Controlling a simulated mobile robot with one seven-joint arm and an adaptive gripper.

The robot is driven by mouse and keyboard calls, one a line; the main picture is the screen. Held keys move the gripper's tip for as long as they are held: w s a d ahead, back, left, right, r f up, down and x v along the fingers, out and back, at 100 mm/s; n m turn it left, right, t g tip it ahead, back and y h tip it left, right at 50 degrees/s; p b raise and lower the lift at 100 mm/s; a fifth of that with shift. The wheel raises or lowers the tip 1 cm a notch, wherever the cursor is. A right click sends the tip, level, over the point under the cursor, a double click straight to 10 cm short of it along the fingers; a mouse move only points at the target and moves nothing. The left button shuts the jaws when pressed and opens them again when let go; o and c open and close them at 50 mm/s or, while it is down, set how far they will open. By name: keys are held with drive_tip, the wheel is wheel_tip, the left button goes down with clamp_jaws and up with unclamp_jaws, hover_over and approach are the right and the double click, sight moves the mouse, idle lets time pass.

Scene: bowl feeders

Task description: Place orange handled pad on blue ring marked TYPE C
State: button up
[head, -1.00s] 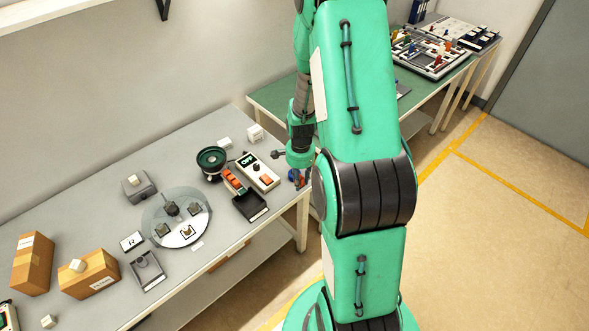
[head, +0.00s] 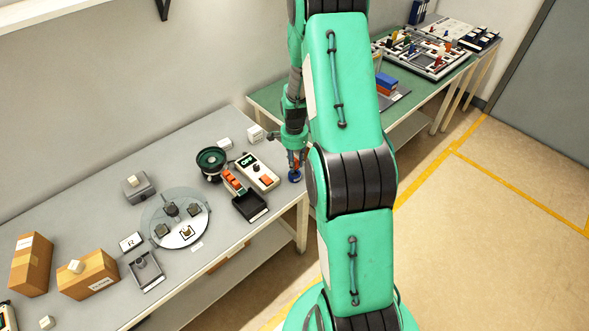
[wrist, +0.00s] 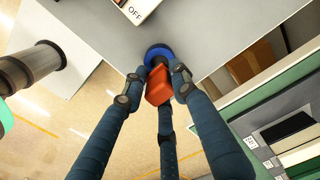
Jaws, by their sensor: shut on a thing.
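My gripper (wrist: 160,82) is shut on the orange handle of the pad (wrist: 159,90) in the wrist view. In the head view my gripper (head: 295,158) is at the right end of the grey table, with a little of the orange showing. The blue ring (wrist: 157,51) lies just beyond the handle in the wrist view, partly covered by it and the fingers. In the head view the blue ring (head: 295,176) is directly below my gripper, near the table's edge. The pad's underside is hidden, and I cannot tell whether it touches the ring. No TYPE C lettering is legible.
A white control box (head: 258,172) with an orange switch stands just left of the ring. The table's front edge (head: 303,203) is close to the ring.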

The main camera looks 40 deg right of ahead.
drive_tip(key=shift+f, duration=1.8)
drive_tip(key=shift+f+b, duration=0.15)
drive_tip(key=shift+b, duration=0.15)
drive_tip(key=o, duration=1.2)
drive_tip(key=shift+c, duration=0.2)
drive_tip(key=shift+r+p, duration=0.75)
drive_tip(key=shift+r, duration=5.45)
drive_tip(key=shift+a+r, duration=0.1)
